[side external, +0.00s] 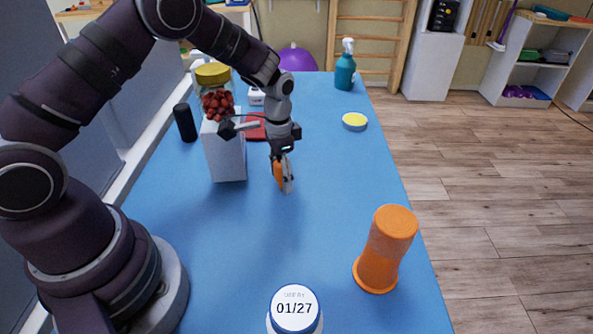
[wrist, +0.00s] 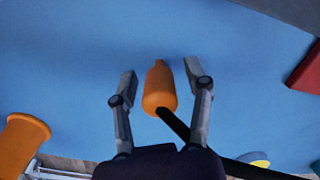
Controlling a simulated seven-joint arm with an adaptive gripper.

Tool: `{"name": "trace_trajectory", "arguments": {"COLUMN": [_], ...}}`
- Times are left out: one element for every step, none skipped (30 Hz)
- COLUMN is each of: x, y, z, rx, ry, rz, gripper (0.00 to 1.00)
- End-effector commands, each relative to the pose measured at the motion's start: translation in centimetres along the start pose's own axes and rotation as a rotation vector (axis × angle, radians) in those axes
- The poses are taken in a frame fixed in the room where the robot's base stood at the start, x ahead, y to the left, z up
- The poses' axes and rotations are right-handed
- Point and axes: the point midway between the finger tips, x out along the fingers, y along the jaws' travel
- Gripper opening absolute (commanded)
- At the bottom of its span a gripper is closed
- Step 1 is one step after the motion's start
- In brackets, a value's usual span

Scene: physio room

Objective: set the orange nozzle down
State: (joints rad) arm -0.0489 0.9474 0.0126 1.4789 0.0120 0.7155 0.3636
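The orange nozzle (wrist: 159,88) lies between the two fingers of my gripper (wrist: 161,77) in the wrist view. Its narrow end points up in that picture, and blue shows between it and each finger. My gripper is open around it. In the side view the nozzle (side external: 278,173) shows as a small orange shape at the fingers of my gripper (side external: 284,182), low over the blue table (side external: 330,220). I cannot tell whether the nozzle touches the table. Part of it is hidden by a finger in the side view.
A white box (side external: 226,155) carrying a jar of red pieces (side external: 217,103) stands close left of my gripper. A black cylinder (side external: 185,122) is farther left. A yellow-topped disc (side external: 355,121), teal spray bottle (side external: 345,68), orange cylinder (side external: 386,248) and labelled white jar (side external: 294,308) stand apart.

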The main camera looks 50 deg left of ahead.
Motion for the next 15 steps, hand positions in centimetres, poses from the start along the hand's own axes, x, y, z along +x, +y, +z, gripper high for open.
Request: {"name": "trace_trajectory", "arguments": {"x": [0.0, 0.0, 0.0, 0.0, 0.0, -0.1, -0.1, -0.3, -0.8, -1.2, -1.8, -2.6, -3.4, -4.1, -5.2], "y": [0.0, 0.0, 0.0, 0.0, 0.0, 0.0, 0.0, 0.0, 0.0, 0.0, 0.0, -0.1, 0.0, 0.0, -0.1], "z": [0.0, 0.0, 0.0, 0.0, 0.0, 0.0, 0.0, 0.0, -0.1, -0.1, -0.1, -0.1, -0.1, -0.1, -0.1], "rx": [0.000, 0.000, 0.000, 0.000, 0.000, 0.000, 0.000, 0.000, 0.000, 0.000, 0.000, 0.000, 0.000, 0.000, 0.000], "ry": [0.000, 0.000, 0.000, 0.000, 0.000, 0.000, 0.000, 0.001, 0.002, 0.003, 0.004, 0.005, 0.005, 0.006, 0.006], "rz": [0.000, 0.000, 0.000, 0.000, 0.000, 0.000, 0.000, 0.000, -0.001, -0.001, -0.002, -0.002, -0.002, -0.002, -0.003], "gripper": [0.51, 0.51, 0.51, 0.51, 0.51, 0.51, 0.51, 0.51, 0.51, 0.51, 0.51, 0.51, 0.51, 0.51, 0.51]}}
